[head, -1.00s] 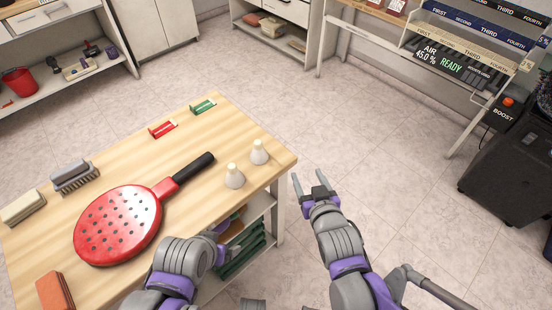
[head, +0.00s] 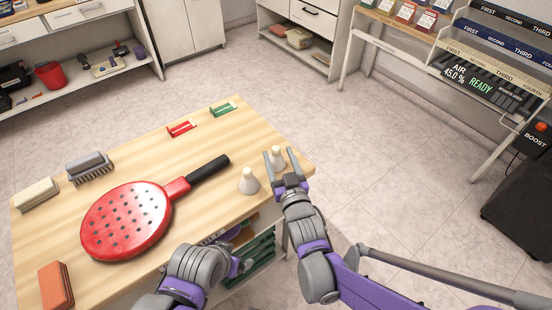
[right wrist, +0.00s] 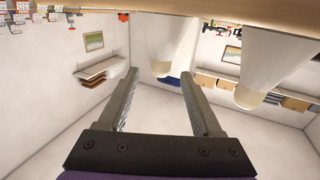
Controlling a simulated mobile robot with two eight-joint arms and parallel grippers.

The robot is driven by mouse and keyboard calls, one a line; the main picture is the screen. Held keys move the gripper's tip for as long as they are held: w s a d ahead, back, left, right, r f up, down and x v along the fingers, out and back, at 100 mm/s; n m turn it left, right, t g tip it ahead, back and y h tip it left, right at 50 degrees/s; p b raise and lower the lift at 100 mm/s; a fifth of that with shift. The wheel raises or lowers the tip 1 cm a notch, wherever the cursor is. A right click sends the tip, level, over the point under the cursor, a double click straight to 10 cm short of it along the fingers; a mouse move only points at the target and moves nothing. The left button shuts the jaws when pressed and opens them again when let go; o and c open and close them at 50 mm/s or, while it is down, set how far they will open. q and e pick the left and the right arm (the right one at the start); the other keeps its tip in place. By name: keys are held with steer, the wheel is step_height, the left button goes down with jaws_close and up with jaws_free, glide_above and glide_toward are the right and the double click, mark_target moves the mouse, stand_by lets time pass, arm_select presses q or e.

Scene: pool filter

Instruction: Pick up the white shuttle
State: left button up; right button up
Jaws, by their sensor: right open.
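Two white shuttles stand cork-up near the right end of the wooden table. The right-hand shuttle (head: 277,155) shows between the fingers of my right gripper (head: 280,153), which is open. In the right wrist view this shuttle (right wrist: 174,42) hangs upside down in the picture, ahead of the open fingers (right wrist: 160,75) and roughly between their tips. I cannot tell whether a finger touches it. The other shuttle (head: 249,181) stands just left of the gripper, and also shows in the right wrist view (right wrist: 275,68). My left gripper (head: 240,266) is low by the table's front edge, its jaws unclear.
The wooden table (head: 110,165) also holds a red paddle (head: 125,221), a brush (head: 89,167), a pale block (head: 37,194), an orange block (head: 55,286), and red (head: 181,129) and green (head: 223,109) holders. Open floor lies right of the table.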

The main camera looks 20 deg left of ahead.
mark_target(277, 153)
steer(key=x, duration=0.3)
steer(key=shift+w+a+f, duration=0.15)
steer(key=shift+w, duration=0.05)
steer(key=shift+c, duration=0.2)
jaws_close()
